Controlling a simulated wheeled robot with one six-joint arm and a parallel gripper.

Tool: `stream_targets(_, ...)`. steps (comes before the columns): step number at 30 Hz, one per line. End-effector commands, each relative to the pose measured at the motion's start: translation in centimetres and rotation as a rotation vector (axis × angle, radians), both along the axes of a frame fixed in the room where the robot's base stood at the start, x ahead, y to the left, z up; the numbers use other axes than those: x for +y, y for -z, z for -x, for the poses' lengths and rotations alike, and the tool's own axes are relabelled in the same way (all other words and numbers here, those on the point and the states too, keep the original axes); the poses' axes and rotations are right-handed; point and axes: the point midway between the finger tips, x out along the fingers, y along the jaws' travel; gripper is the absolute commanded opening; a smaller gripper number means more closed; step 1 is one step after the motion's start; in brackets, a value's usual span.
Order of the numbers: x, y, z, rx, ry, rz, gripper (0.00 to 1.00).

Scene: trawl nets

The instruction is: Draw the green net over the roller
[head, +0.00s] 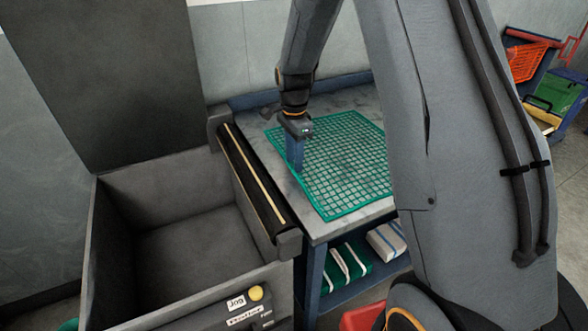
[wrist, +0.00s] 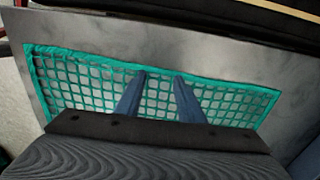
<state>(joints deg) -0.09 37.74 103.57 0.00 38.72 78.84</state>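The green net (head: 345,165) lies flat on a grey tabletop, and it also shows in the wrist view (wrist: 70,78). The dark roller (head: 250,180), with a tan strip along it, runs along the table's left edge beside an open bin. Its dark edge crosses the top of the wrist view (wrist: 220,14). My gripper (head: 294,166) points down at the net's border nearest the roller. In the wrist view its two blue fingers (wrist: 159,76) stand apart with their tips at that border. Whether the tips touch the net I cannot tell.
The deep grey bin (head: 112,235) stands left of the roller, with a yellow button (head: 256,293) on its front panel. Folded striped bundles (head: 347,266) lie on the shelf below. A bare strip of tabletop separates net and roller. My arm hides the table's right side.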

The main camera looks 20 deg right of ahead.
Motion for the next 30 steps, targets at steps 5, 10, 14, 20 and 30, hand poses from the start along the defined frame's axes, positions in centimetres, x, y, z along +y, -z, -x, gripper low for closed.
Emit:
stream_targets(5, 0.02, 0.15, 0.04, 0.000, 0.000, 0.000, 0.35)
stream_targets(10, 0.03, 0.18, 0.06, 0.001, 0.000, 0.000, 0.28)
stream_targets(14, 0.03, 0.20, 0.08, 0.001, 0.000, 0.000, 0.17)
stream_targets(20, 0.01, 0.23, 0.09, 0.002, 0.000, 0.000, 0.00)
stream_targets(30, -0.01, -0.18, 0.14, 0.002, 0.000, 0.000, 0.00)
